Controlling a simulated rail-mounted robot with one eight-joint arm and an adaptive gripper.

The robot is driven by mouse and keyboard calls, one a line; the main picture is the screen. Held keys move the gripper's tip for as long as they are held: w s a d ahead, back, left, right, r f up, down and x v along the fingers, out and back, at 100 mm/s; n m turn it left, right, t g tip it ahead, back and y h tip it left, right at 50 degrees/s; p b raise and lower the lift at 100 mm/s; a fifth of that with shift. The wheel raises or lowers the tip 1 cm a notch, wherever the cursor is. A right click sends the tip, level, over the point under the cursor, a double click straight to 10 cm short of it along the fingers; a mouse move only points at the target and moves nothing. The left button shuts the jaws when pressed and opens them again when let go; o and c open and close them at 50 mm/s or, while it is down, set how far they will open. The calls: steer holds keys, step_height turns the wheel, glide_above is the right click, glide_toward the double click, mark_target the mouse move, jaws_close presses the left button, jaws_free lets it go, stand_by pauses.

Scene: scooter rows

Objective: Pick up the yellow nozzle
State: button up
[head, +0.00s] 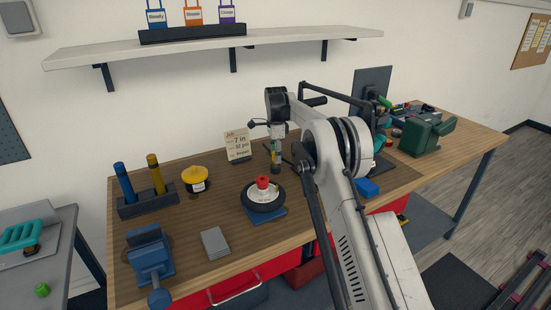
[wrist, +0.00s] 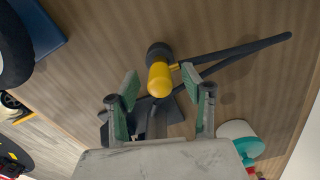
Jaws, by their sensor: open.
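The yellow nozzle (wrist: 160,78) shows in the wrist view with a rounded yellow body and a dark collar at its far end. Thin black rods or legs lie beside it on the wooden bench. My gripper (wrist: 164,88) is open, with one green-padded finger on each side of the nozzle. A gap shows on both sides of it, and I cannot tell the remaining height. In the head view my gripper (head: 276,168) points down over the bench behind the wheel. I cannot make out the nozzle there; my gripper and arm cover that area.
A sign card (head: 238,145), yellow pot (head: 195,180), tube holder (head: 147,203) and blue vise (head: 150,255) stand left. A green machine (head: 425,138) stands right. A shelf (head: 210,48) hangs above.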

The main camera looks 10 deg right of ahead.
step_height(320, 180, down, 2)
steer(key=shift+f, duration=0.15)
steer(key=shift+c, duration=0.3)
jaws_close()
